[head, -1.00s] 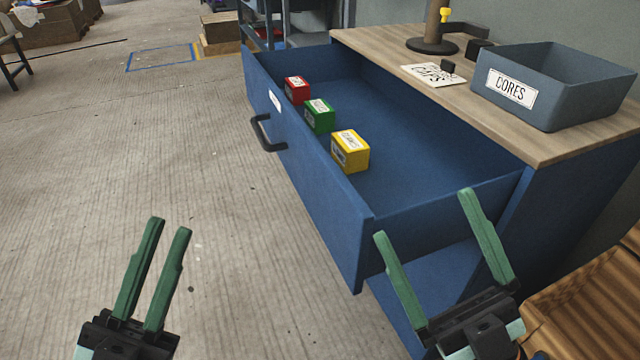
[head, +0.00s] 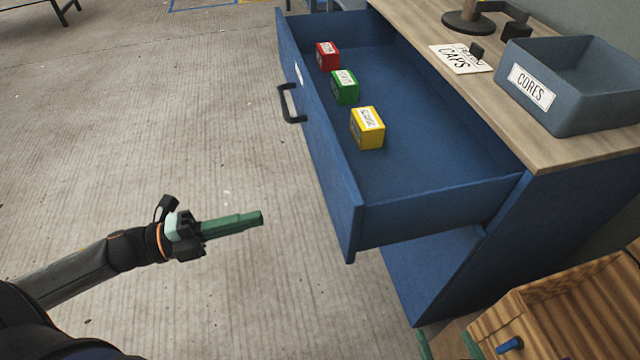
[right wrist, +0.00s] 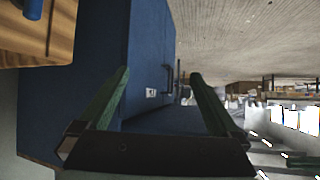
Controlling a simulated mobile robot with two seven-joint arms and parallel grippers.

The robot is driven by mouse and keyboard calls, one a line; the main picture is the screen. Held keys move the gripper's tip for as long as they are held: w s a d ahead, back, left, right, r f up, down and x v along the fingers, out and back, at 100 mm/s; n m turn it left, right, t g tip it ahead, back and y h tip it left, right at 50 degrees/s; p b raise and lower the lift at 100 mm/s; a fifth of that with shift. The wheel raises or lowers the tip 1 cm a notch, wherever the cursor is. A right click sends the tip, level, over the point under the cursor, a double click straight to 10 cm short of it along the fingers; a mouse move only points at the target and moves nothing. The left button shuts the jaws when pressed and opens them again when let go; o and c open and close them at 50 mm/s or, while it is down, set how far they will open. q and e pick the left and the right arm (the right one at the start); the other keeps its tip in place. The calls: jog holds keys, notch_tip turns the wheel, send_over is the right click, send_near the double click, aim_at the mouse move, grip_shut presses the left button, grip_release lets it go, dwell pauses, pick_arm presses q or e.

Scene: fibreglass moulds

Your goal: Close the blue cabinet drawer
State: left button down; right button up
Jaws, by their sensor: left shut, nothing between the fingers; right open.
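The blue cabinet drawer (head: 408,225) stands pulled well out from the blue cabinet (head: 560,215). Its front carries a dark handle (head: 290,104) and a white label. Inside, along the front panel, sit a red box (head: 327,55), a green box (head: 345,87) and a yellow box (head: 367,128). My left gripper (head: 262,218) is shut and empty, left of the drawer front and apart from it, pointing right. My right gripper (head: 447,342) is open at the bottom edge, below the drawer; only its green fingertips show there. In the right wrist view its fingers (right wrist: 159,72) are spread, with blue panels beyond.
A grey CORES bin (head: 575,85), a CAPS card (head: 462,59) and a dark stand (head: 468,20) are on the wooden cabinet top. A wooden crate-like piece (head: 565,310) stands at the lower right. The concrete floor left of the drawer is clear.

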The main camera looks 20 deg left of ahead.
pick_arm(q)
jog(key=a+m, duration=0.1)
jog(key=a, duration=0.1)
pick_arm(e)
notch_tip(320, 180, down, 4)
jog(key=s+g+b, duration=0.2)
pick_arm(q)
send_near(334, 197)
jog(key=shift+g, duration=0.4)
jog(key=x, duration=0.5)
jog(key=shift+w+d+r+b, duration=0.1)
jog(key=shift+w+r+b, duration=0.05)
jog(key=shift+r+b, duration=0.2)
jog(key=shift+w+d, duration=0.4)
jog(key=shift+d, duration=0.2)
pick_arm(e)
jog(key=w+r+t, duration=0.3)
jog(key=w+r, duration=0.1)
jog(key=r, duration=0.2)
jog(key=shift+d+r+t, duration=0.2)
jog(key=shift+d+t, duration=0.05)
jog(key=shift+t, duration=0.15)
pick_arm(q)
jog(key=shift+d, duration=0.1)
pick_arm(e)
jog(key=shift+w, duration=0.1)
